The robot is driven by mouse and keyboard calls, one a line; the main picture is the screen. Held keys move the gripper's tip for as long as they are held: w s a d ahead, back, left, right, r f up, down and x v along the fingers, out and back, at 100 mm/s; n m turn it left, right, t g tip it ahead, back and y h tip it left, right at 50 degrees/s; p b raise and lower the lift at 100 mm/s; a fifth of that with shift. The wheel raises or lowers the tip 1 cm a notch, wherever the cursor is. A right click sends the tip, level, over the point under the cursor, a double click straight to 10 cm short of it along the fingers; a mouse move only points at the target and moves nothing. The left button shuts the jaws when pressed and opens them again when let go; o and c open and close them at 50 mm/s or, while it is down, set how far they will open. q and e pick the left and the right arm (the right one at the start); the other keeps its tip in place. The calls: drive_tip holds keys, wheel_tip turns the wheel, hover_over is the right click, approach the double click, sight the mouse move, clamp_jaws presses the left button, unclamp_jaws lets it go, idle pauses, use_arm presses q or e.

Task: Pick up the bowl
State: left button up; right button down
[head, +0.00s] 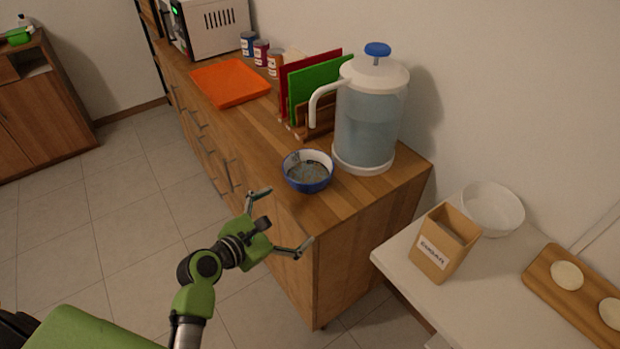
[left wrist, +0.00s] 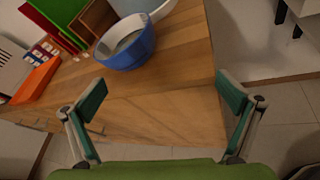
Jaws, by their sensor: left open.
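A blue bowl with a pale inside (head: 307,171) stands on the wooden counter, near its front edge and in front of the water dispenser. Its inside looks greyish, and I cannot tell what it holds. The bowl also shows in the left wrist view (left wrist: 126,46), beyond the fingers and left of the middle. My left gripper (head: 281,219) is open and empty, short of the counter's front edge and apart from the bowl. Its two spread fingers show in the left wrist view (left wrist: 165,112). My right gripper is in neither view.
The dispenser (head: 368,125) stands right behind the bowl. Cutting boards (head: 318,83) in a rack, an orange tray (head: 230,83) and several cans are farther back on the counter (head: 262,133). A white table at the right holds a cardboard box (head: 443,246), a white bowl (head: 493,208) and a board.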

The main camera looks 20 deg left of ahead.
sight(294, 183)
use_arm(q)
drive_tip(key=w+n, duration=0.2)
drive_tip(key=w, duration=0.1)
drive_tip(key=w+n+t, duration=0.1)
drive_tip(key=w+n, duration=0.1)
drive_tip(key=w, duration=0.2)
drive_tip(key=w+a+r+n+t+y, duration=0.1)
drive_tip(key=w, duration=0.3)
drive_tip(key=shift+n, duration=0.4)
drive_tip(key=shift+r+x, duration=0.15)
drive_tip(key=shift+x, duration=1.15)
drive_tip(key=shift+r+x, duration=0.1)
drive_tip(key=shift+x, duration=1.2)
drive_tip(key=shift+w+a+r, duration=0.1)
drive_tip(key=shift+r, duration=0.05)
drive_tip(key=c, duration=1.2)
